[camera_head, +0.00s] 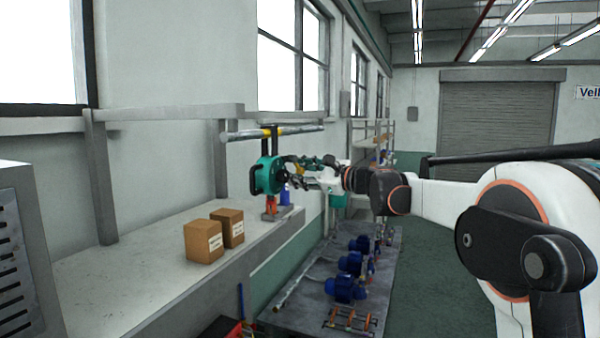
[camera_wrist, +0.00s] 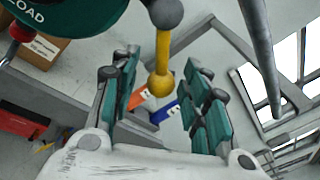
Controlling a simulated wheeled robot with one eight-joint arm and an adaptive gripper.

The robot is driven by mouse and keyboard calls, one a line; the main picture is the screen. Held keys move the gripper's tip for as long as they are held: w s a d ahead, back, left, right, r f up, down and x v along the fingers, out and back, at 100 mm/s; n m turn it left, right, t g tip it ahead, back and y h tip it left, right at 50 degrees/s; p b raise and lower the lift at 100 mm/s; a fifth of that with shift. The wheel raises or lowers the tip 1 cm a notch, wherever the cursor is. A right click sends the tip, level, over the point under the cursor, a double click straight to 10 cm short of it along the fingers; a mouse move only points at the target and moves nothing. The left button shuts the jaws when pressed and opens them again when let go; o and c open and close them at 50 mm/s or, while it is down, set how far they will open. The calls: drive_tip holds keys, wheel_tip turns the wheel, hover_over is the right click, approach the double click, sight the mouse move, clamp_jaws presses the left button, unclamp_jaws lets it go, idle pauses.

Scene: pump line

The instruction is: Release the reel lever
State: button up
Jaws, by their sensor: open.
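The reel (camera_head: 268,176) is a teal round housing hanging from a horizontal pipe above the bench. Part of its teal body shows at the upper left of the wrist view (camera_wrist: 70,12). A yellow lever (camera_wrist: 163,55) with a ball end comes down from a grey pivot at the top of the wrist view. My gripper (camera_wrist: 163,62) is open, with one teal-padded finger on each side of the lever in the picture. Clear gaps show on both sides; I cannot tell the depth. In the head view my gripper (camera_head: 300,168) is just right of the reel; the lever is not clear there.
The pipe (camera_head: 245,135) runs above the reel. Two cardboard boxes (camera_head: 204,241) stand on the grey bench (camera_head: 130,285). An orange item (camera_head: 270,204) and a blue item (camera_head: 284,196) stand below the reel. Blue pumps (camera_head: 345,288) line a low table at right.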

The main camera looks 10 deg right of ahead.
clamp_jaws()
drive_tip(key=shift+w+d+r+n+b, duration=0.15)
drive_tip(key=shift+r+n+b, duration=0.15)
drive_tip(key=shift+n, duration=0.3)
drive_tip(key=shift+w+d+r+n+b, duration=0.15)
drive_tip(key=shift+r+n+b, duration=0.1)
drive_tip(key=shift+n, duration=0.35)
drive_tip(key=shift+a, duration=0.1)
unclamp_jaws()
